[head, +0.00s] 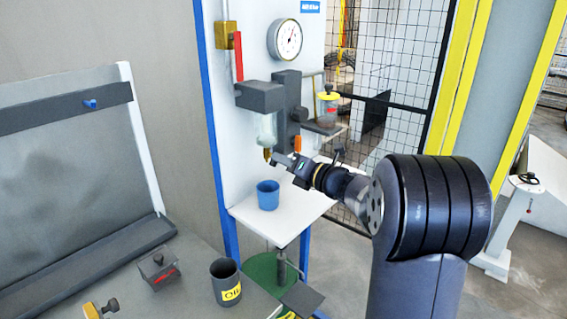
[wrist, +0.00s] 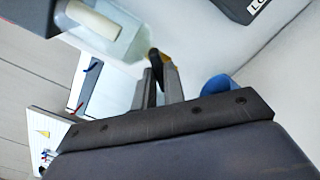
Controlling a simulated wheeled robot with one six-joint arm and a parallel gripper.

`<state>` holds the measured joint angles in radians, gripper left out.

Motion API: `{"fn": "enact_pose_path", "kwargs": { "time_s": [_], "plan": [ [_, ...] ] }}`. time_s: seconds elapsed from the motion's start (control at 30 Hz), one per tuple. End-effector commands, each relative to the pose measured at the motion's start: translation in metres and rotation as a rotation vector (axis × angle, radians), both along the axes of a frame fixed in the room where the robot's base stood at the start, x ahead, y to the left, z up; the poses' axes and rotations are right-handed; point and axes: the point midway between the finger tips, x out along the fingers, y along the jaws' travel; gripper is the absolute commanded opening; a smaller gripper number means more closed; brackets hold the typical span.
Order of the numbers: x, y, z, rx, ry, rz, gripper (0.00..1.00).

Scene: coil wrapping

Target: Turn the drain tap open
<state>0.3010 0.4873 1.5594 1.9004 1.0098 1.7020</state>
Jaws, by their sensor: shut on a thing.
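The drain tap (head: 267,154) is a small brass piece under the clear bowl (head: 266,130) of the grey filter unit on the white panel. My gripper (head: 275,158) reaches in from the right, its fingertips at the tap. In the wrist view the fingers (wrist: 160,84) are closed around a dark part of the tap, with brass (wrist: 162,62) showing beside it. The clear bowl (wrist: 130,38) is above them. The fingers hide part of the tap, and I cannot tell how far it is turned.
A blue cup (head: 268,196) stands on the white shelf (head: 305,206) below the tap. A dark oil can (head: 226,284) stands on the front bench.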

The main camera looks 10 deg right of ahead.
Motion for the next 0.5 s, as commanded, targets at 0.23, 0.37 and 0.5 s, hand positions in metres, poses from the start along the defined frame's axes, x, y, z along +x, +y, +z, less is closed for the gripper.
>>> {"fn": "enact_pose_path", "kwargs": {
  "time_s": [0.23,0.37,0.5],
  "plan": [
    [0.0001,-0.0003,-0.0042,-0.141,-0.104,-0.001,0.0],
    [0.0,-0.0002,-0.0045,-0.232,-0.171,0.0,0.0],
    [-0.0001,-0.0002,-0.0045,-0.327,-0.239,-0.001,0.0]
  ]
}}
